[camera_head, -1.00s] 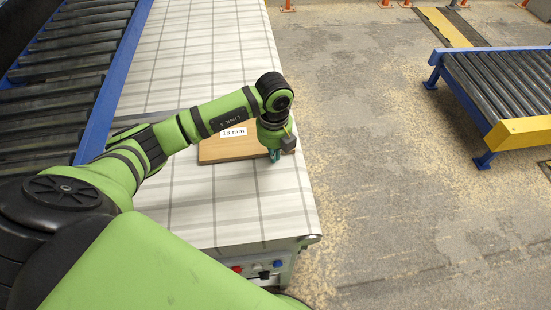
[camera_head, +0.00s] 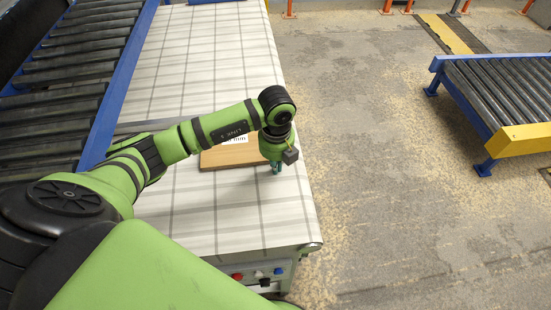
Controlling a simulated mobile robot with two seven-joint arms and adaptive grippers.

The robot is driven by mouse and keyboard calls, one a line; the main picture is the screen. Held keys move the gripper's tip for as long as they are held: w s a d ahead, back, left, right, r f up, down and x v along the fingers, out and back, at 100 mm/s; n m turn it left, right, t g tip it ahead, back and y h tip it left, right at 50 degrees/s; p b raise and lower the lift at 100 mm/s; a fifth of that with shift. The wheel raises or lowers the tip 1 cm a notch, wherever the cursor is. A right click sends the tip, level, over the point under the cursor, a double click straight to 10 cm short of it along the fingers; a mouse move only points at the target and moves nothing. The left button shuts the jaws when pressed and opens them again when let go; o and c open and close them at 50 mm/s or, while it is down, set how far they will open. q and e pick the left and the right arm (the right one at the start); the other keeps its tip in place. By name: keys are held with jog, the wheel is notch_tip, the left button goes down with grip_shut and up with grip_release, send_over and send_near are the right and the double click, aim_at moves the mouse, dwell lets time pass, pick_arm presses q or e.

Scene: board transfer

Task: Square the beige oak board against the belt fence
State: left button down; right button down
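The beige oak board (camera_head: 225,160) lies flat on the pale checked belt (camera_head: 240,205), with a white label (camera_head: 237,139) on top. My forearm hides its far part and part of the label. My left gripper (camera_head: 277,169) points down at the board's right end, close to its near right corner. Whether it touches the board, and whether its fingers are open, I cannot tell. A grey bar (camera_head: 150,126) crosses the belt from the left and passes behind my arm; it may be the fence. My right gripper is not in view.
A black roller conveyor with a blue rail (camera_head: 118,85) runs along the belt's left side. A control panel with buttons (camera_head: 258,276) is at the belt's near end. Another roller conveyor (camera_head: 500,95) stands at the right, across open concrete floor (camera_head: 390,180).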

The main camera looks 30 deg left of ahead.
pick_arm(q)
jog(key=shift+s+d, duration=0.2)
jog(key=shift+s, duration=0.1)
notch_tip(320, 180, up, 7)
jog(key=p, duration=0.5)
jog(key=shift+f, duration=0.1)
dwell(0.4)
